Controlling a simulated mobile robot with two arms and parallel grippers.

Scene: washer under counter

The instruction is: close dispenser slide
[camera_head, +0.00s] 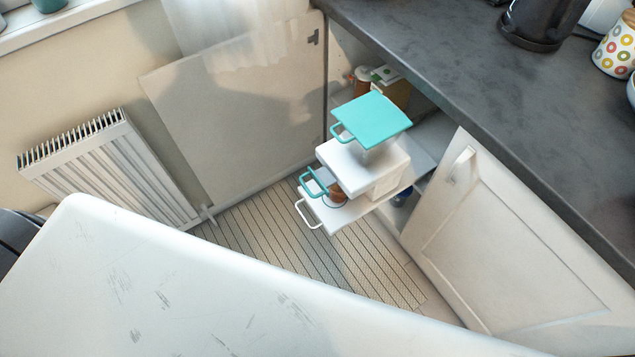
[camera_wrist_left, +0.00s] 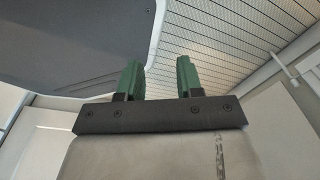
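In the head view the pulled-out dispenser slide (camera_head: 322,217) sticks out of the open cabinet below the counter. It is a low white tray with a white loop handle at its front left. A white block (camera_head: 362,156) with a teal loop handle sits above it, and a flat teal panel (camera_head: 372,119) with its own teal handle is on top. An orange-brown item shows between the block and the tray. My left gripper (camera_wrist_left: 158,70) shows only in its wrist view, with its green fingers apart and nothing between them. My right gripper is in neither view.
A white cabinet door (camera_head: 525,250) stands open right of the slide, and a pale panel (camera_head: 235,115) stands open left of it. The dark counter (camera_head: 480,80) overhangs above. A radiator (camera_head: 105,165) is at the left. Patterned floor (camera_head: 270,245) lies clear below the slide.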

